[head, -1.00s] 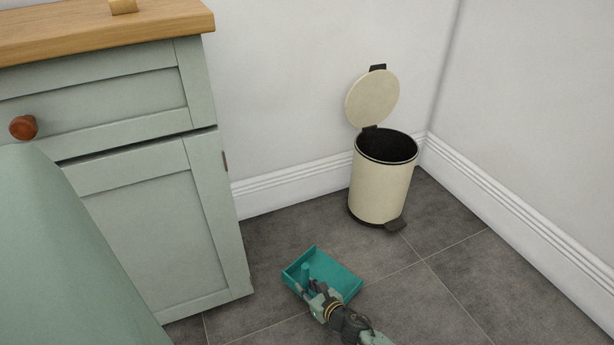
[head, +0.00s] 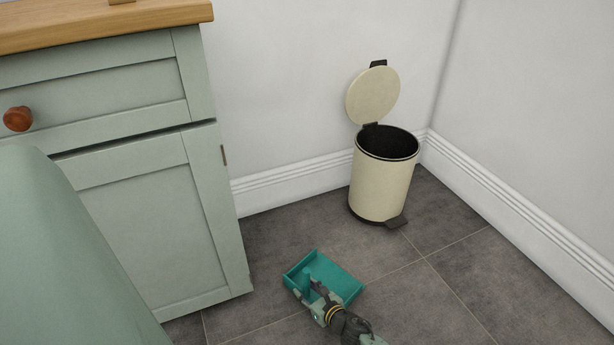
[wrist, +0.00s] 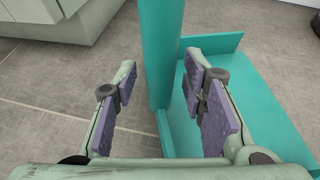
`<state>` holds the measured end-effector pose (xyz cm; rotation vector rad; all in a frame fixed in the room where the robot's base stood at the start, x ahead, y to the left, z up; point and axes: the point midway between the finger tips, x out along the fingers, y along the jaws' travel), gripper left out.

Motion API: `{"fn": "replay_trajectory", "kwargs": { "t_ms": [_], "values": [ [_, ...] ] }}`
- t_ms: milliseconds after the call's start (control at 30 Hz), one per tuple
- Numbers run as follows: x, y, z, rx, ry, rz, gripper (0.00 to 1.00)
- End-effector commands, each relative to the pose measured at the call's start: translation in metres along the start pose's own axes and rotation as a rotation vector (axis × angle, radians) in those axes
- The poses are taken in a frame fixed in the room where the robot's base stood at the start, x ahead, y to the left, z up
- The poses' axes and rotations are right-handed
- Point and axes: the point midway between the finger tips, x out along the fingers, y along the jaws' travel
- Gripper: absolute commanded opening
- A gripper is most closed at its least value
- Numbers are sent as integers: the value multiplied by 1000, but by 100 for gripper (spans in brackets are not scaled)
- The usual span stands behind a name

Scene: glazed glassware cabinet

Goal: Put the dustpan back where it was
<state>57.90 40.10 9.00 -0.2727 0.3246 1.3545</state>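The teal dustpan (head: 335,280) lies on the grey tiled floor in front of the cabinet, at the bottom middle of the head view. Its upright handle (head: 307,282) is at its left side. My gripper (head: 310,294) is low beside the handle. In the wrist view, the handle (wrist: 164,50) stands between the two purple-padded fingers of my gripper (wrist: 160,105), with gaps on both sides. My gripper is open. The dustpan tray (wrist: 225,90) shows behind and under the right finger, which hides part of it.
A cream pedal bin (head: 381,180) with its lid (head: 373,95) up stands in the wall corner. A green cabinet (head: 150,225) with a wooden top is on the left. The floor (head: 480,290) right of the dustpan is clear.

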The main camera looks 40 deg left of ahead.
Motion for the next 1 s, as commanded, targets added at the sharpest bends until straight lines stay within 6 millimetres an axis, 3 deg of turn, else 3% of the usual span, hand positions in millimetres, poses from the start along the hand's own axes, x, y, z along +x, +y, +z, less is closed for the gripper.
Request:
{"fn": "replay_trajectory", "kwargs": {
  "t_ms": [367,800,1000],
  "values": [
    [-8,-2,4,0,0,-3,38],
    [-93,-2,4,1,1,-4,38],
    [-116,-1,3,1,0,-1,38]
  ]
}}
